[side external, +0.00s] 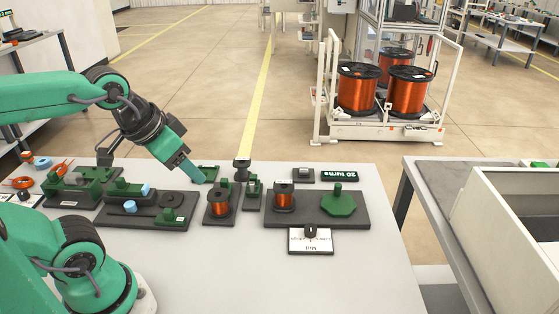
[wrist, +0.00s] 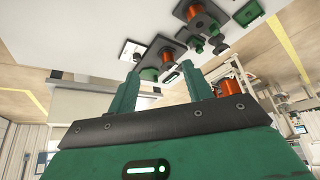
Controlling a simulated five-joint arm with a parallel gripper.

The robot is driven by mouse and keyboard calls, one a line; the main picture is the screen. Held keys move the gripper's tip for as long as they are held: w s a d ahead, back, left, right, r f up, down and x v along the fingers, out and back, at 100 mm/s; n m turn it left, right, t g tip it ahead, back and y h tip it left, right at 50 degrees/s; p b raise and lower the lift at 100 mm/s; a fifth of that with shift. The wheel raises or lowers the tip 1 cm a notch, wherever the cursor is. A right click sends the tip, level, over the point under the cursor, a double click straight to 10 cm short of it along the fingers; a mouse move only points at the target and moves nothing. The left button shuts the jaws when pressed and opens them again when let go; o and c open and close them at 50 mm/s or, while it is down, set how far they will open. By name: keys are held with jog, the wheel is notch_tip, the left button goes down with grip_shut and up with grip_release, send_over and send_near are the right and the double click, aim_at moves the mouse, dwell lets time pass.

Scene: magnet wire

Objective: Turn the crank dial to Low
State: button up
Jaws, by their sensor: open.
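The crank dial (side external: 310,232) is a small black knob on a white printed card at the front edge of a dark base plate. Its printing is too small to read surely, and I cannot tell its setting. The dial also shows small on its white card in the wrist view (wrist: 136,55). My gripper (side external: 201,180) is left of the dial and farther back, over the rear of the table, tilted down and apart from the dial. In the wrist view its two green fingers (wrist: 163,88) are spread, with nothing held between them.
The dark plate (side external: 268,220) carries a copper wire spool (side external: 284,196) and a green octagonal piece (side external: 338,203). A "20 turns" display (side external: 338,174) stands behind. Another spool (side external: 221,203) and green fixtures (side external: 80,185) lie left. The front table (side external: 220,270) is clear.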

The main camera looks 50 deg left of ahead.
jog(key=w+m, duration=0.1)
jog(key=m+g, duration=0.6)
jog(key=m, duration=1.7)
send_over(311, 228)
notch_tip(311, 228, down, 15)
jog(key=shift+a+r, duration=0.1)
jog(key=shift+a, duration=0.05)
jog(key=shift+f, duration=0.3)
jog(key=shift+f, duration=3.9)
